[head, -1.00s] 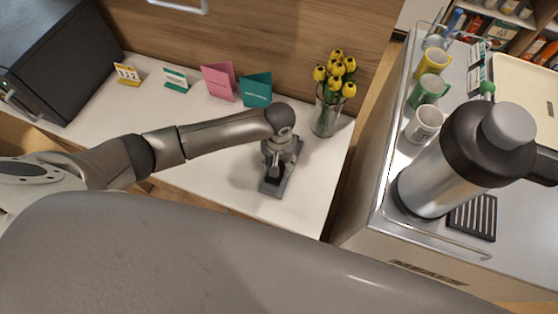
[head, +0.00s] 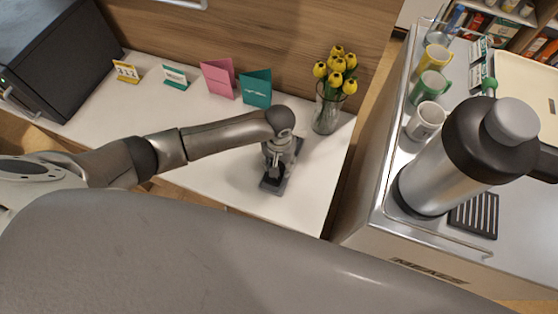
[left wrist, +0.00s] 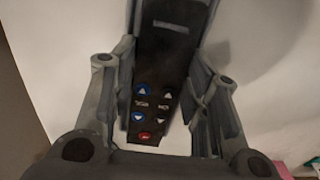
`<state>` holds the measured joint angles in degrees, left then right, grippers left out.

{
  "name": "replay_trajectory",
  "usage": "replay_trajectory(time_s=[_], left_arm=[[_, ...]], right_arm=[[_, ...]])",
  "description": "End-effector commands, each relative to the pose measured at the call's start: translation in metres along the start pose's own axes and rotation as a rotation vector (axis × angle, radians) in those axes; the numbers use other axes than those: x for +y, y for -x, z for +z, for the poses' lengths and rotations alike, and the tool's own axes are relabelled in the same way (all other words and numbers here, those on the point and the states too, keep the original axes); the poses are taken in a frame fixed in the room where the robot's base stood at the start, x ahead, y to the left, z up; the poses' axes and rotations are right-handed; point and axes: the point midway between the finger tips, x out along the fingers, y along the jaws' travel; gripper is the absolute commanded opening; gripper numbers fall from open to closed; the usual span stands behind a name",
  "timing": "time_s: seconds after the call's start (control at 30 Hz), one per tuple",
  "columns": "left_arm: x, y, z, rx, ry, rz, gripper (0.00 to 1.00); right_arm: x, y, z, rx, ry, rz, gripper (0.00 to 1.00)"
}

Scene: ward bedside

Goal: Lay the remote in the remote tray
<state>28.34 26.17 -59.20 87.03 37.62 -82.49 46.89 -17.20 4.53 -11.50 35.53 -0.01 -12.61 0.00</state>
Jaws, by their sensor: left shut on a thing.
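The remote (left wrist: 158,95) is dark, with blue arrow buttons and a red button, and lies between the fingers of my left gripper in the left wrist view. My left gripper (head: 275,172) is shut on it, low over the remote tray (head: 271,187). The tray is a narrow dark grey holder near the front edge of the white bedside top. The gripper hides much of the tray and the remote in the head view. I cannot tell whether the remote touches the tray floor. My right gripper is not in view.
A glass vase of yellow tulips (head: 326,108) stands behind the tray to the right. Teal (head: 257,88) and pink (head: 218,79) cards stand along the back. A steel trolley at right holds a large flask (head: 435,170) and mugs.

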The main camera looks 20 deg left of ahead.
Motion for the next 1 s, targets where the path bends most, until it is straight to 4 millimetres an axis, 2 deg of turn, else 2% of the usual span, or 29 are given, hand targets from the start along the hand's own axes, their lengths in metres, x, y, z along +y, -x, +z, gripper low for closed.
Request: replay_trajectory(time_s=[0.57, 0.6, 0.7, 0.77, 1.0], left_arm=[[0.000, -0.017, 0.000, 0.001, 0.001, 0.000, 0.16], [0.000, -0.017, -0.001, 0.001, 0.001, 0.000, 0.46], [0.000, -0.016, 0.000, 0.001, 0.000, 0.000, 0.59], [0.000, -0.016, -0.001, 0.001, 0.000, 0.000, 0.67], [0.000, -0.016, 0.000, 0.001, 0.000, 0.000, 0.68]], right_arm=[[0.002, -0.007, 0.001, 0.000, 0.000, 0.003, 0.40], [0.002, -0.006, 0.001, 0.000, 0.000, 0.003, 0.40], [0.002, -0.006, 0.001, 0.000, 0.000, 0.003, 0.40], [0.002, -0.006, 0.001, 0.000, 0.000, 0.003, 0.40], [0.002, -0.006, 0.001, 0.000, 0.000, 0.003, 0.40]])
